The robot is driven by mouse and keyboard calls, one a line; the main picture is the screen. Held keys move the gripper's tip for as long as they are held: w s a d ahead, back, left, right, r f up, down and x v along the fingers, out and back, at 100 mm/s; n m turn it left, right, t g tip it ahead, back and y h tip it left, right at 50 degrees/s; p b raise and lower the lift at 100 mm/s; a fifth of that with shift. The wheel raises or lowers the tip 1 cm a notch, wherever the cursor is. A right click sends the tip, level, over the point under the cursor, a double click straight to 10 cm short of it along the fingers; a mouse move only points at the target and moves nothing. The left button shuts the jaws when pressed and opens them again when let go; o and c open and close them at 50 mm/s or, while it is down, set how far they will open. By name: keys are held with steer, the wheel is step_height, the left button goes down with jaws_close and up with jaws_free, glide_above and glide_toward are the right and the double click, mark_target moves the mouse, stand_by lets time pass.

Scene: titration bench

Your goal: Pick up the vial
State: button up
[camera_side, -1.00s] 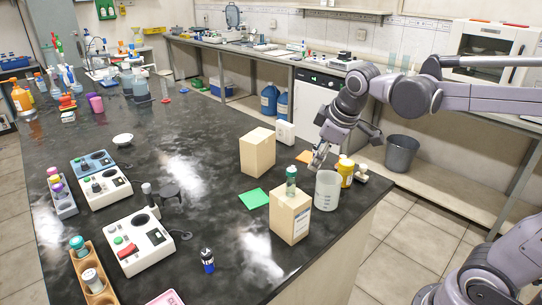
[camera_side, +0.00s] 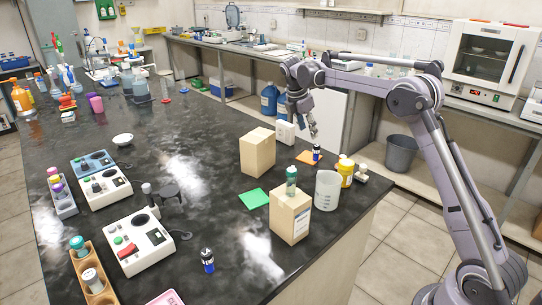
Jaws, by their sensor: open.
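Several vials are in view. A small dark blue vial with a white band (camera_side: 316,153) stands upright at the orange square (camera_side: 308,158) near the right table edge. A similar dark vial (camera_side: 208,260) stands at the front of the black table. A green-capped vial (camera_side: 291,181) stands on the front cardboard box (camera_side: 290,215). Two more vials (camera_side: 92,281) sit in the wooden rack at lower left. My gripper (camera_side: 313,130) is open and empty, pointing down just above the vial at the orange square, apart from it as far as I can tell.
A green square (camera_side: 253,199) lies on the table. The table's middle is mostly clear.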

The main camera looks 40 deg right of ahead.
mark_target(315, 146)
steer(key=shift+n+g, duration=0.3)
steer(key=shift+n, duration=0.1)
steer(key=shift+w+d+r+x, duration=0.1)
steer(key=shift+d+x, duration=0.1)
steer(key=shift+x, duration=1.95)
steer(key=shift+w+d+r+x, duration=0.1)
steer(key=shift+d+x, duration=0.05)
steer(key=shift+x, duration=1.95)
steer(key=shift+w+d+x, duration=0.1)
steer(key=shift+d+x, duration=0.1)
steer(key=shift+x, duration=1.95)
jaws_close()
